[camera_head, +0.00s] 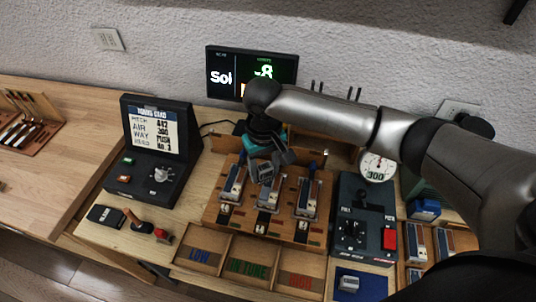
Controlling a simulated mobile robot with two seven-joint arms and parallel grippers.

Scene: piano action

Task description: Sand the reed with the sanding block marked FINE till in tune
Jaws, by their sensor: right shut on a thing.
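Three metal reed plates stand side by side on a wooden board: a left one (233,184), a middle one (268,193) and a right one (307,197). My right gripper (266,176) points down at the upper end of the middle plate. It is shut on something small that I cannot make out. No FINE marking is readable on either. The dark display (251,75) shows "Sol" and a green 8, its sign partly unclear. My left gripper is out of view.
Front trays are labelled LOW (199,256), IN TUNE (247,267) and a red-lettered third (300,281). A control box (362,222) and a gauge reading 300 (377,166) stand to the right. A card stand (158,135) is at left. My right arm covers the back right.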

